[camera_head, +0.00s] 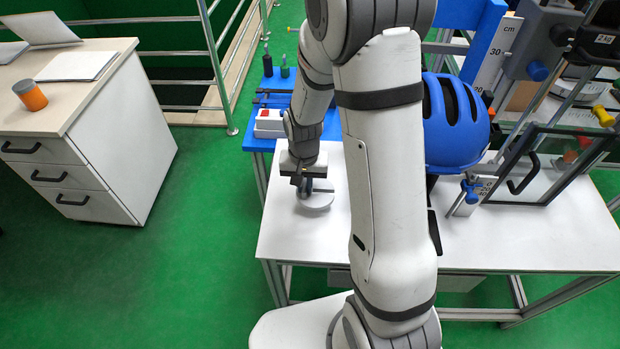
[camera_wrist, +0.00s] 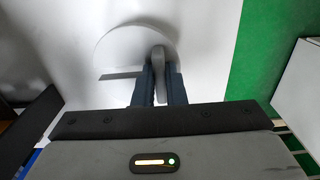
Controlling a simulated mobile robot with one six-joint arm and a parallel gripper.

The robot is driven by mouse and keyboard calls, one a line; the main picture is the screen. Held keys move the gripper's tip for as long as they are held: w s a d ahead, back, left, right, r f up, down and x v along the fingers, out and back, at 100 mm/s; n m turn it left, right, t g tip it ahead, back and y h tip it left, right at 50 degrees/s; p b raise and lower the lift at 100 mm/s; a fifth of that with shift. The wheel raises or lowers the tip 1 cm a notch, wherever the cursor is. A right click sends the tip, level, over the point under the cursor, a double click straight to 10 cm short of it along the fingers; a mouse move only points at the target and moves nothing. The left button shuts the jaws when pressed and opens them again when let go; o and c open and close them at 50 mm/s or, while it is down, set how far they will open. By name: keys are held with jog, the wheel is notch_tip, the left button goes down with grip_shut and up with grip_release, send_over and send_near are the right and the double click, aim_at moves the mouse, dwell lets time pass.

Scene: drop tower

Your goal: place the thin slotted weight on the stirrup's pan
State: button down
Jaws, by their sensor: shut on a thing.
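The slotted weight is a thin, light grey disc (camera_wrist: 126,47) with a straight slot at its left side in the wrist view. It also shows below my gripper in the head view (camera_head: 317,205). My gripper (camera_wrist: 159,85) is shut on a grey upright tab of the weight, and it also shows in the head view (camera_head: 307,186). The disc lies flat, low over the left part of the white table; I cannot tell whether it touches the top. I cannot make out the stirrup or its pan; my arm hides much of the middle.
The white table (camera_head: 285,240) is bare around the weight. A blue helmet (camera_head: 455,122) and a framed clear door (camera_head: 545,165) stand to the right. A blue bench with a white box (camera_head: 269,124) lies behind. A drawer cabinet (camera_head: 90,150) with an orange cup (camera_head: 30,95) stands left.

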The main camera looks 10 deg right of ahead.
aim_at(305, 185)
jog(key=shift+f, duration=1.7)
jog(key=shift+f, duration=0.15)
jog(key=c, duration=1.5)
grip_release()
